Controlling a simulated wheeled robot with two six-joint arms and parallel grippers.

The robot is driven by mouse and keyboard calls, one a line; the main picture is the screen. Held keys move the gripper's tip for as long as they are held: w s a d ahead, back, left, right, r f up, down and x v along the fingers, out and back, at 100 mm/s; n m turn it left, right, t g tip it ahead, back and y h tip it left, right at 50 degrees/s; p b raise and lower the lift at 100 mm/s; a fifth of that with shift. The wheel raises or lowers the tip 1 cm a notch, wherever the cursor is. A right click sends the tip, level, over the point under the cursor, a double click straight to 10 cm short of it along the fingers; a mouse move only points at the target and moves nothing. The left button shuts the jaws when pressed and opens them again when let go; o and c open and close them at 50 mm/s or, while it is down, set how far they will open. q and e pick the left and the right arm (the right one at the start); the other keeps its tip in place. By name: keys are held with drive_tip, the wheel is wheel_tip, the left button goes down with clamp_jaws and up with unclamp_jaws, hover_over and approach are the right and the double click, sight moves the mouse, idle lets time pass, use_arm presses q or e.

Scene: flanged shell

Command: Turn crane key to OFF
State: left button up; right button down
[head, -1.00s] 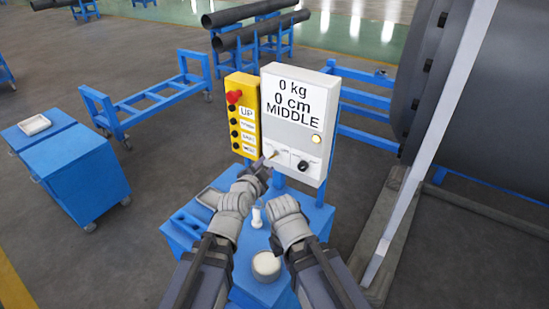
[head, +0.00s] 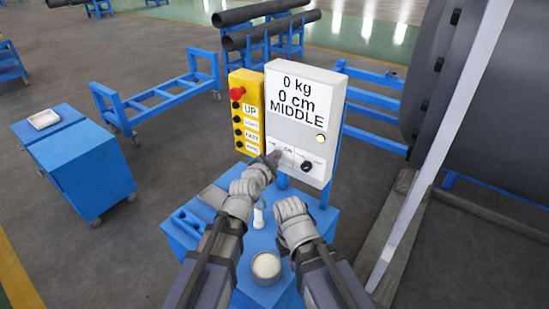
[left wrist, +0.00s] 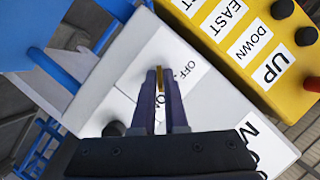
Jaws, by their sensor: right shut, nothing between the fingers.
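The grey control box (head: 303,108) has a white switch panel with a crane key near its lower left. In the left wrist view the key (left wrist: 160,80) is a thin brass-coloured piece between my left fingertips, beside the OFF label (left wrist: 184,72). The ON label is partly hidden by the fingers. My left gripper (head: 274,157) reaches the panel, and in its wrist view (left wrist: 161,88) the fingers are nearly together on the key. My right gripper (head: 290,208) is shut and empty, low above the blue cart, away from the box.
A yellow button box (head: 246,115) with a red knob adjoins the box's left side. A black knob (head: 306,166) sits right of the key. The blue cart (head: 325,222) below carries a white cup (head: 266,266) and a small white object (head: 259,217). A pale post (head: 430,150) stands at right.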

use_arm(q)
clamp_jaws()
drive_tip(key=shift+n, duration=0.3)
drive_tip(key=n+g+h, duration=0.1)
drive_tip(key=n+h, duration=0.1)
drive_tip(key=n, duration=0.1)
drive_tip(key=n+g+h, duration=0.2)
drive_tip(key=n, duration=0.2)
drive_tip(key=n+g+h, duration=0.2)
drive_tip(key=n, duration=0.2)
drive_tip(key=shift+w+a+f+h, duration=0.1)
drive_tip(key=shift+w+a+h, duration=0.05)
drive_tip(key=shift+a+h, duration=0.2)
idle(0.5)
drive_tip(key=shift+n, duration=0.4)
drive_tip(key=shift+o, duration=2.4)
unclamp_jaws()
